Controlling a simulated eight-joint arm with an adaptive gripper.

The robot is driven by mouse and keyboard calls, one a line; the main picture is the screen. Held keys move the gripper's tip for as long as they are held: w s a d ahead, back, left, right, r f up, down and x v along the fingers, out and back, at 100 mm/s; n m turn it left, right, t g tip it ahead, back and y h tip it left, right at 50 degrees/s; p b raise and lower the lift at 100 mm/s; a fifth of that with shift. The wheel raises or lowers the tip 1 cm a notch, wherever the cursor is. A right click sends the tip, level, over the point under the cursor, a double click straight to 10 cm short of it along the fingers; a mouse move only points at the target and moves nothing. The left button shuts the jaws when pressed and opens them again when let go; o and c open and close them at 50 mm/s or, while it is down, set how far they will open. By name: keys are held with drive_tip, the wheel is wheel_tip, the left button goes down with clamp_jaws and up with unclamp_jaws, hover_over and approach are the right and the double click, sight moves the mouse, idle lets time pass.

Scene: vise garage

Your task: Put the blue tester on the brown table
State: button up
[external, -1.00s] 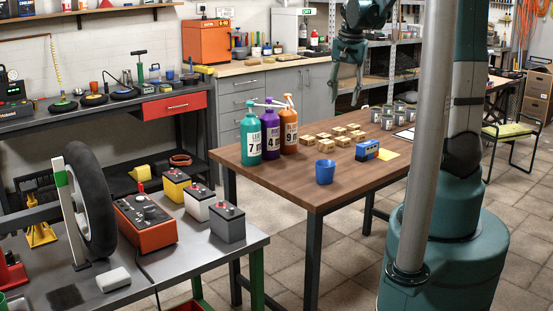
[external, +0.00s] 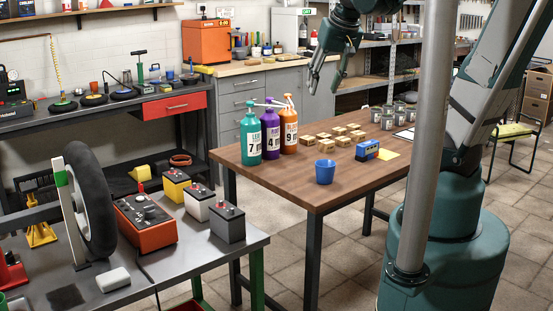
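A small blue tester-like box (external: 367,150) with a pale face sits on the brown table (external: 285,184), near its right part, beside a yellow sheet. I cannot read any label on it. My gripper (external: 327,84) hangs in the air above the far side of the brown table, well apart from the blue box. Its fingers are spread and nothing shows between them.
On the brown table stand several spray bottles (external: 271,133), a blue cup (external: 325,172), several small wooden blocks (external: 342,140) and grey cans (external: 388,121). Several batteries and an orange device (external: 145,222) stand on the grey bench at left. The table's front left is clear.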

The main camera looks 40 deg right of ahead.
drive_tip(key=s+a+n+t+y, duration=0.1)
drive_tip(key=s+a+n+t, duration=0.1)
drive_tip(key=s+a+n, duration=0.3)
drive_tip(key=s+a, duration=0.3)
drive_tip(key=a, duration=0.1)
drive_tip(key=shift+a+r, duration=0.25)
